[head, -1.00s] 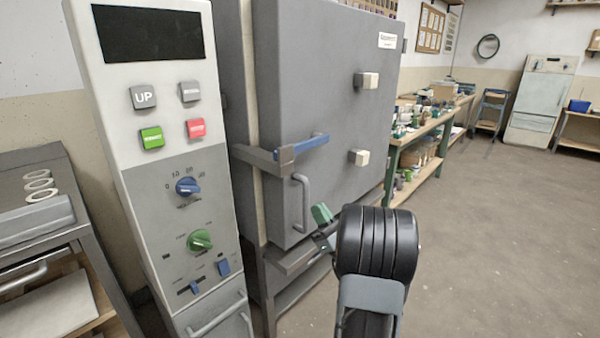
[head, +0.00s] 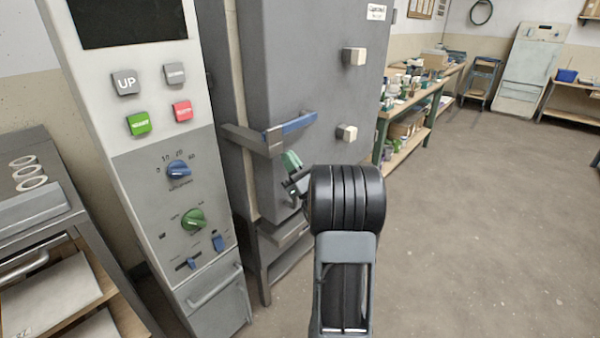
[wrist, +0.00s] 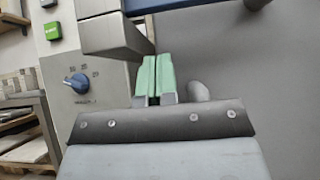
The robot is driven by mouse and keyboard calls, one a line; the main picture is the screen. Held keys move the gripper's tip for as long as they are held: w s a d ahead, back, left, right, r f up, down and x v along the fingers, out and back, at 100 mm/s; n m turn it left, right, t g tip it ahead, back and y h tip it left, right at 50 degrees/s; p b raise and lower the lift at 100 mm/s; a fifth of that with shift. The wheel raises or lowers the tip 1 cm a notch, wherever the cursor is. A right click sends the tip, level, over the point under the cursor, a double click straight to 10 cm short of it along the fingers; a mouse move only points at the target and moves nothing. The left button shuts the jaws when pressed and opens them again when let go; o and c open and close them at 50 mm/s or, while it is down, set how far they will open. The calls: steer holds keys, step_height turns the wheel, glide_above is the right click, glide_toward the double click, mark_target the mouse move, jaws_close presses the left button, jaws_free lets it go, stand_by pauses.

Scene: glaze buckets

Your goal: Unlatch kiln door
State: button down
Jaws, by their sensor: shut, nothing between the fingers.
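The grey kiln door (head: 310,65) stands shut beside the control panel. Its latch (head: 270,137) is a grey bar across the door's left edge with a blue handle (head: 292,126) pointing right. My gripper (head: 291,160) has green fingertips, held just below the latch in the head view. In the wrist view the fingers (wrist: 155,75) are together and empty, close under the grey latch block (wrist: 112,38); whether they touch it I cannot tell. The blue handle also shows at the top of the wrist view (wrist: 150,5). The door's pull handle is mostly hidden behind my arm.
The control panel (head: 165,200) with buttons and knobs stands left of the door. Two pale knobs (head: 353,56) (head: 346,132) stick out of the door. A workbench (head: 420,100) with pots is behind at right. The floor (head: 480,230) at right is clear.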

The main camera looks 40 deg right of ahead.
steer(key=shift+w+r, duration=0.15)
steer(key=shift+r, duration=0.95)
steer(key=shift+w+r, duration=0.1)
steer(key=shift+r, duration=1)
steer(key=shift+a+r+p, duration=0.2)
steer(key=shift+r+p, duration=0.45)
steer(key=shift+r, duration=0.3)
steer(key=shift+f, duration=0.1)
steer(key=b, duration=0.4)
glide_toward(284, 133)
steer(key=f, duration=0.1)
steer(key=s+f, duration=0.1)
steer(key=f, duration=0.1)
steer(key=a+f, duration=0.1)
steer(key=f, duration=0.1)
steer(key=shift+s+f, duration=0.1)
steer(key=shift+s, duration=0.1)
